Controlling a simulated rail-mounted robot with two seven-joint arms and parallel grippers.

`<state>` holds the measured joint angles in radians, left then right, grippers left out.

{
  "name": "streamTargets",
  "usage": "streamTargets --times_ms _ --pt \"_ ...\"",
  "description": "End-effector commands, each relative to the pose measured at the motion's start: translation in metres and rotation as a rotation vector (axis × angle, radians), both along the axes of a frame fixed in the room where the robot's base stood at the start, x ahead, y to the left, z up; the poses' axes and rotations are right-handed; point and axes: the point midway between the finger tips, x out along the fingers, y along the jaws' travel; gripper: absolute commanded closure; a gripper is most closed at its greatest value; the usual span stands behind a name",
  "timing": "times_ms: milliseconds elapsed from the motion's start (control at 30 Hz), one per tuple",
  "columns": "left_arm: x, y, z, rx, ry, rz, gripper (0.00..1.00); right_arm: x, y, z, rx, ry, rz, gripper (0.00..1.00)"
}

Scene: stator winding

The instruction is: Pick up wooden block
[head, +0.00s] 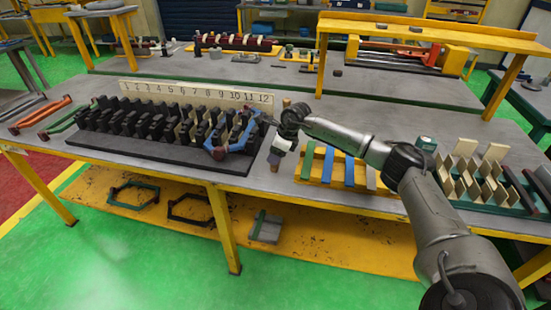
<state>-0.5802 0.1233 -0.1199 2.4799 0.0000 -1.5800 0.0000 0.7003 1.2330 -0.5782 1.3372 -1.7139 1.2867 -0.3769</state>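My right gripper (278,153) points down over the table's front, between the black slotted stator and the yellow tray. A small brown, wood-coloured block (274,163) shows right at its fingertips. The fingers are too small to tell whether they are shut on it or only beside it. The black stator (165,125) has a number strip (196,92) behind it. A blue coil (237,147) sits at its right end. My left gripper is not in view.
A yellow tray (310,178) with green and blue strips lies right of the gripper. A green rack (493,203) with pale upright pieces stands further right. Orange (45,112) and green (64,122) coils lie at the left. A yellow shelf (330,235) is below.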

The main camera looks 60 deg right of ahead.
Motion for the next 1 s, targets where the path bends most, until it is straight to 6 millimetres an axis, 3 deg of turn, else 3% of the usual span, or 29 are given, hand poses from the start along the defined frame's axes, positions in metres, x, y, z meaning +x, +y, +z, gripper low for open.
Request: streamTargets --times_ms 433,767,1000 --pt "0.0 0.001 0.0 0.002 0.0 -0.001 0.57 0.0 0.0 0.0 0.0 0.0 0.0 0.86" --pt "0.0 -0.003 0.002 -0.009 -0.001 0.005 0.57 0.0 0.0 0.004 -0.001 -0.001 0.0 0.87" --pt "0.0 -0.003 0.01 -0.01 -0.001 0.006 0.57 0.0 0.0 0.028 -0.001 -0.003 -0.001 0.87"
